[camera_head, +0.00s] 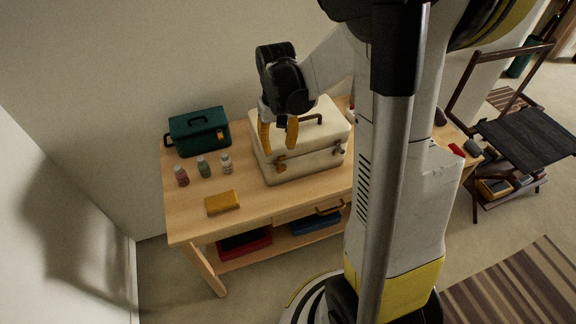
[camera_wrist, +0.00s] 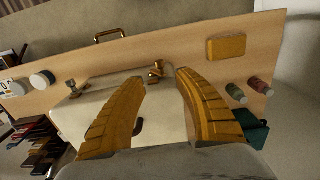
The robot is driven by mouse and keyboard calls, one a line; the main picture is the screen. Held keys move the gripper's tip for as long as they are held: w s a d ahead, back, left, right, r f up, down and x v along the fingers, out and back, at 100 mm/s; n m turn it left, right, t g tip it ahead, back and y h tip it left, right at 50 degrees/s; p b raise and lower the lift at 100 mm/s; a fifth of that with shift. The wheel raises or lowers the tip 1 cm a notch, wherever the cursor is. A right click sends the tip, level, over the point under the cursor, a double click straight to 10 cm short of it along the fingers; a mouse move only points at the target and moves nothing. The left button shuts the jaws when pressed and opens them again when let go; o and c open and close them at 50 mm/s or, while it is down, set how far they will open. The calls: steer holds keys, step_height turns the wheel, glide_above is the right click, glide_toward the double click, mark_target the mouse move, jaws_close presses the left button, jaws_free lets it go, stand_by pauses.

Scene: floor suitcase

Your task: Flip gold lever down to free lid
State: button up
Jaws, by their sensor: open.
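A cream case (camera_head: 312,163) with a lid and a dark top handle (camera_head: 305,122) stands on the wooden table. Its front has two gold latches: one latch (camera_head: 281,163) at the left and one latch (camera_head: 339,149) at the right. In the wrist view the case (camera_wrist: 100,118) lies below the fingers, with one latch (camera_wrist: 156,71) near the right fingertip and the other latch (camera_wrist: 75,87) farther left. My gripper (camera_head: 279,147) is open, its yellow fingers above the case's left front part. In the wrist view my gripper (camera_wrist: 160,80) has nothing between its fingertips except the latch farther off.
A green toolbox (camera_head: 198,133) stands at the back left of the table (camera_head: 185,220). A red box (camera_head: 243,243) and blue box (camera_head: 315,222) sit on the lower shelf. A folding chair (camera_head: 525,135) stands right.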

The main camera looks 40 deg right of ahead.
mark_target(279, 168)
step_height(279, 168, down, 10)
steer(key=b, duration=0.3)
steer(key=shift+w+d+f+b, duration=0.1)
steer(key=shift+b, duration=0.25)
jaws_close()
